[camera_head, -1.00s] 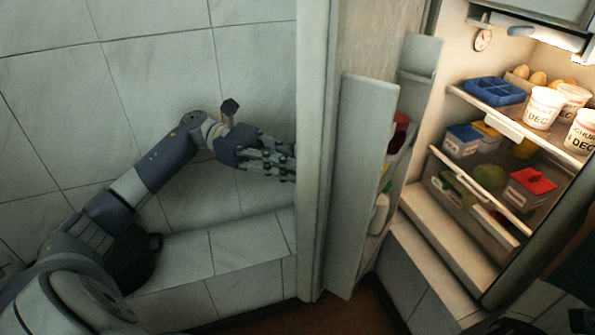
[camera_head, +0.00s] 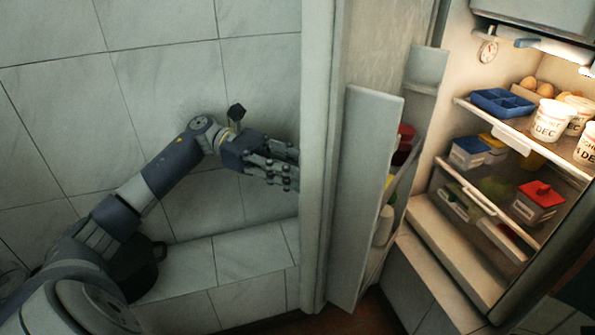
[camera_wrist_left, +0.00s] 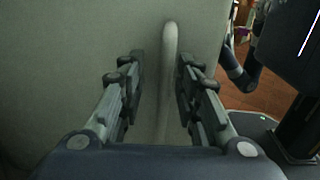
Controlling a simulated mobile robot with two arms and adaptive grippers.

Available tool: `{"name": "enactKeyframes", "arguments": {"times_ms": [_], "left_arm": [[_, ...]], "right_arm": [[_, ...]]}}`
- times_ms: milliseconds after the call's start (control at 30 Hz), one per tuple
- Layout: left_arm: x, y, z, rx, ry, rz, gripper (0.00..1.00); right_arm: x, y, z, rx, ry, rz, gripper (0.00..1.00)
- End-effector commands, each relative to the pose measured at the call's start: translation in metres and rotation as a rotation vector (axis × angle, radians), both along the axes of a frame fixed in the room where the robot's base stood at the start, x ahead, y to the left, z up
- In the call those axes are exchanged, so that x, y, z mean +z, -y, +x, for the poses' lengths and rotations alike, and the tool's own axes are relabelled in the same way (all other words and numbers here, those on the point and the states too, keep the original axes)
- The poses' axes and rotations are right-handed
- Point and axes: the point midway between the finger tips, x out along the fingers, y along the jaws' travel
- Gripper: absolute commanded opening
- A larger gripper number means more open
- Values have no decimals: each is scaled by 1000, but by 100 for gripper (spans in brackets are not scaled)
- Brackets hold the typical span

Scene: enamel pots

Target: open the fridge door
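The fridge door (camera_head: 318,150) stands swung open in the head view, its inner bins (camera_head: 372,175) facing the cabinet. The lit fridge (camera_head: 450,235) is open at the right. My left gripper (camera_head: 292,170) is at the door's outer side, left of the door edge. In the left wrist view, the left gripper (camera_wrist_left: 159,65) has its fingers spread apart, with the pale upright handle (camera_wrist_left: 170,45) seen between them. Contact between fingers and handle cannot be told. The handle is hidden in the head view. My right gripper is not in view.
Inside the fridge are a blue tray (camera_head: 502,102), white cups (camera_head: 550,122), eggs and lidded boxes. A tiled wall (camera_head: 160,80) and ledge (camera_head: 215,262) lie behind my left arm. A dark pot (camera_head: 140,265) stands on the ledge, partly behind the arm.

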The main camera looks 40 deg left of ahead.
Motion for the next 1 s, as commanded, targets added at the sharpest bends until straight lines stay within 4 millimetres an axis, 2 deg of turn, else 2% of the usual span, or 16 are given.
{"name": "enactKeyframes", "arguments": {"times_ms": [300,400,600,867,1000], "left_arm": [[63,0,1,0,8,0,31],[77,0,2,1,6,-1,31],[91,0,2,1,3,0,31],[92,0,2,1,2,-1,31],[92,0,2,1,2,-1,2]], "right_arm": [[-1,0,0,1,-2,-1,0],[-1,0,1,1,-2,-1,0],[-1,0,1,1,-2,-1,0],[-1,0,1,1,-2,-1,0],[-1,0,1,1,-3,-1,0]]}}
